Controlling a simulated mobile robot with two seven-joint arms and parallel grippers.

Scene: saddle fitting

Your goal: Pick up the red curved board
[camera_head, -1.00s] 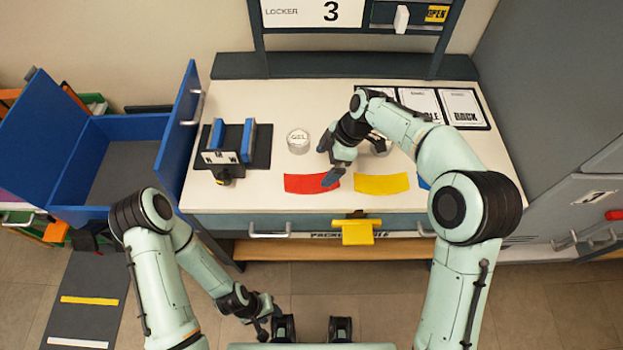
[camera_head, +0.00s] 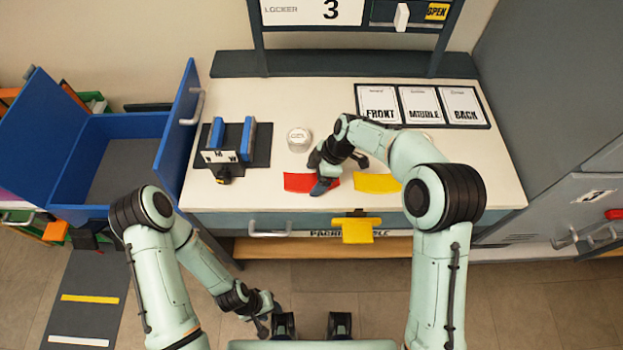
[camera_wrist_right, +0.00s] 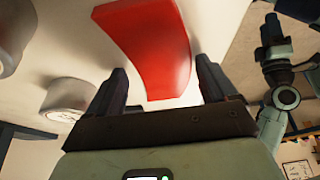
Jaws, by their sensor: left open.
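The red curved board (camera_head: 297,182) lies flat near the front edge of the white tabletop. In the right wrist view the red board (camera_wrist_right: 150,40) shows between the fingers and runs ahead of them. My right gripper (camera_head: 321,185) is at the board's right end, and the hand covers that end in the head view. In the wrist view my right gripper (camera_wrist_right: 160,75) is open, its fingers apart on either side of the board; contact cannot be told. My left gripper (camera_head: 263,318) is open and empty, low in front of the table.
A yellow board (camera_head: 377,183) lies just right of the red one. A jar marked GEL (camera_head: 299,139) stands behind it. A dark stand with blue uprights (camera_head: 248,140) is to the left. Cards (camera_head: 421,104) lie at the back right. A blue open drawer box (camera_head: 75,160) is at left.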

